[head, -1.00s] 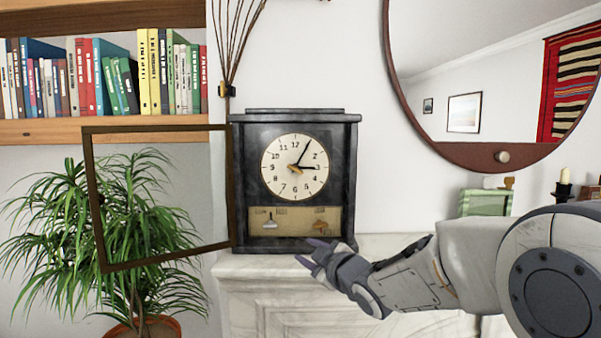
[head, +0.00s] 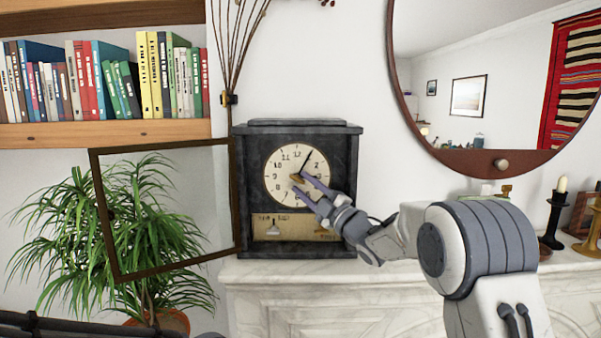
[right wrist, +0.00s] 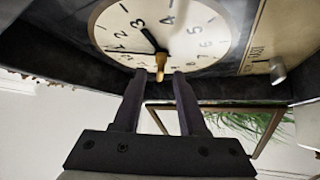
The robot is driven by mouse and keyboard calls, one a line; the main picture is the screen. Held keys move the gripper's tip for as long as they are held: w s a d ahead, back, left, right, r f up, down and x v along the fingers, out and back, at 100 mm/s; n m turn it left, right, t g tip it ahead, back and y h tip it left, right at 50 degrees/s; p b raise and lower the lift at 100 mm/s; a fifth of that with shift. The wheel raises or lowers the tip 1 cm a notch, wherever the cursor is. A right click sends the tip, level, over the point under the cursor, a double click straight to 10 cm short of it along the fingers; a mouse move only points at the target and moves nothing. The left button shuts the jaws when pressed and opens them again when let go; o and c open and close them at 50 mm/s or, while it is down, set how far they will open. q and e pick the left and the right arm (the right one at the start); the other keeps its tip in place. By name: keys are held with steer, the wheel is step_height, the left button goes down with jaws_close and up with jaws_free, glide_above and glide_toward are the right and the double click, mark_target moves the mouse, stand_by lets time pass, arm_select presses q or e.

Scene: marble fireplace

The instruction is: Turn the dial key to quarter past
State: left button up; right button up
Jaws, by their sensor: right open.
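The black mantel clock (head: 243,200) stands on the marble mantel, its round cream dial (head: 285,160) facing me. The small brass dial key (right wrist: 161,68) sits at the dial's centre. In the right wrist view one dark hand points towards the 3 and the other towards the 1. My right gripper (head: 300,182) is open in front of the dial's centre and hides part of its right and lower side. In the right wrist view its fingertips (right wrist: 159,74) lie on either side of the key's lower end; I cannot tell if they touch it. My left gripper is out of view.
The clock's framed glass door (head: 165,149) stands swung open to the left. A beige panel (head: 258,230) with a small silver knob (right wrist: 277,71) lies below the dial. A plant (head: 70,235) is at left, a round mirror (head: 480,162) and candlesticks (head: 552,225) at right.

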steer(key=shift+p+x, duration=0.3)
steer(key=shift+x, duration=0.65)
jaws_close()
